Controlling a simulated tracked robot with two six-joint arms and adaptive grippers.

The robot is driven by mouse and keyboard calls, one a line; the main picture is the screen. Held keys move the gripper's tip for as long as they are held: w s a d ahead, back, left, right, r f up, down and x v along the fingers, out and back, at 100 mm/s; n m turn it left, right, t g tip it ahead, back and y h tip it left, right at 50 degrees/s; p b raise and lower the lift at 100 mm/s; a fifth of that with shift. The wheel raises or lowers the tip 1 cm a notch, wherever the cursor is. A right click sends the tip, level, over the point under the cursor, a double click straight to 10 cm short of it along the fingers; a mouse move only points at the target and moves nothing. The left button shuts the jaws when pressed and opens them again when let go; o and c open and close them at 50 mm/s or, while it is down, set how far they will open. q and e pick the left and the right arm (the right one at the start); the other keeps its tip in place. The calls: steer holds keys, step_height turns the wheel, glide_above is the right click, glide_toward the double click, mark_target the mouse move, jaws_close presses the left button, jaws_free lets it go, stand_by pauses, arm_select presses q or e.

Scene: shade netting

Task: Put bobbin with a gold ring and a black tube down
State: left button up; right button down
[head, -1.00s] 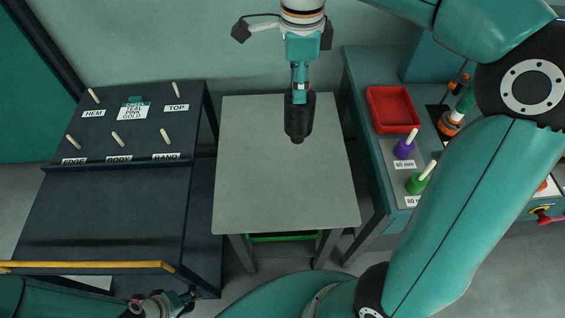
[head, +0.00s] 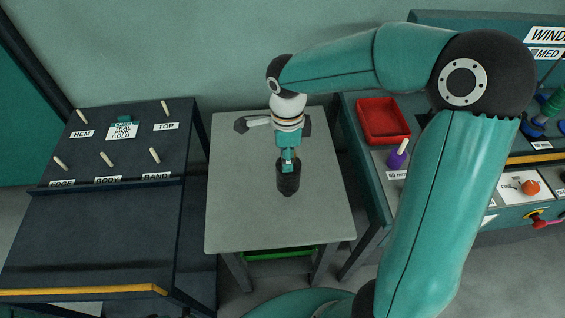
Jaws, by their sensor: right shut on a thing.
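My right gripper (head: 288,162) points down over the grey table (head: 240,215) in the middle of the head view. It is shut on the bobbin with the black tube (head: 288,180), which shows as a short dark cylinder below the teal gripper body. No gold ring can be made out on it from here. The bobbin appears upright over the middle of the table top. I cannot tell whether its lower end touches the table. My left gripper is not clearly visible in the head view.
The table top around the bobbin is bare. A dark pegboard stand (head: 95,215) with labelled pegs is at left. A red tray (head: 383,143) and a purple bobbin (head: 397,158) are on the right-hand bench. A green bin (head: 280,253) shows under the table.

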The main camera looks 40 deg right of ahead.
steer(key=shift+f, duration=1)
steer(key=shift+f, duration=0.15)
steer(key=c, duration=0.9)
jaws_free()
steer(key=shift+o, duration=0.2)
step_height(320, 180, up, 12)
steer(key=shift+w, duration=0.1)
